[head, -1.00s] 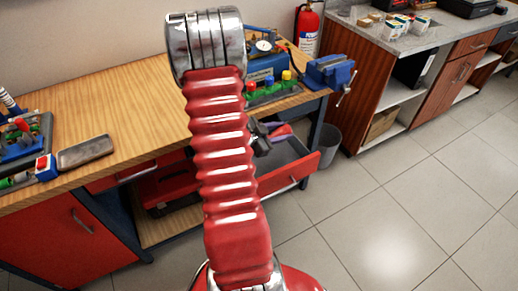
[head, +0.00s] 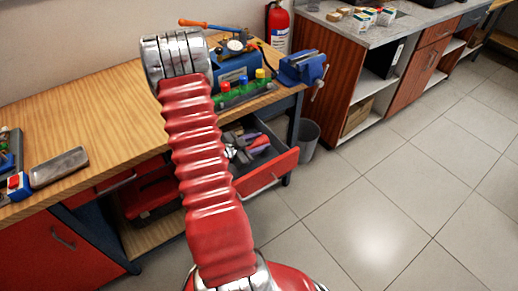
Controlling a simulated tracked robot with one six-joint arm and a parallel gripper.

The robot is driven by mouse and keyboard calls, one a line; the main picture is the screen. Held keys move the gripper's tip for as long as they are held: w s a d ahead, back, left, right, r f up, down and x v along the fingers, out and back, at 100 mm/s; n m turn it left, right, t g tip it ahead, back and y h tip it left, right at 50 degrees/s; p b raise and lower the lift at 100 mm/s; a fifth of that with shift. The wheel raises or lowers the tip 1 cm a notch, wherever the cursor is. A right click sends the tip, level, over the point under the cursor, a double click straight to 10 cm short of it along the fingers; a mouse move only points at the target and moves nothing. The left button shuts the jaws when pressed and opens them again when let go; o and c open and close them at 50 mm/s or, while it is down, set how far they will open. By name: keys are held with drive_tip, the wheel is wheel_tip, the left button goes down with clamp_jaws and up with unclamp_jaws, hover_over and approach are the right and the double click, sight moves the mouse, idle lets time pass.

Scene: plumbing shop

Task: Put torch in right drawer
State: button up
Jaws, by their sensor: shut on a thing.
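The right drawer (head: 274,173) is red-fronted and pulled open under the right end of the workbench. Tools with red and purple handles (head: 256,141) lie inside it. My gripper (head: 238,151) shows only in part, as grey and dark pieces just right of my red arm, over the open drawer. It is shut, and my arm hides most of it and most of what it holds. I cannot clearly make out the torch; its shape is hidden or too small to tell from the gripper and tools.
A grey bin (head: 309,138) stands right of the drawer. The tiled floor at right is clear.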

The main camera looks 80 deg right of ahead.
sight(248, 149)
drive_tip(key=shift+f, duration=1.6)
drive_tip(key=o, duration=0.9)
drive_tip(key=shift+f, duration=0.1)
drive_tip(key=shift+v, duration=3.8)
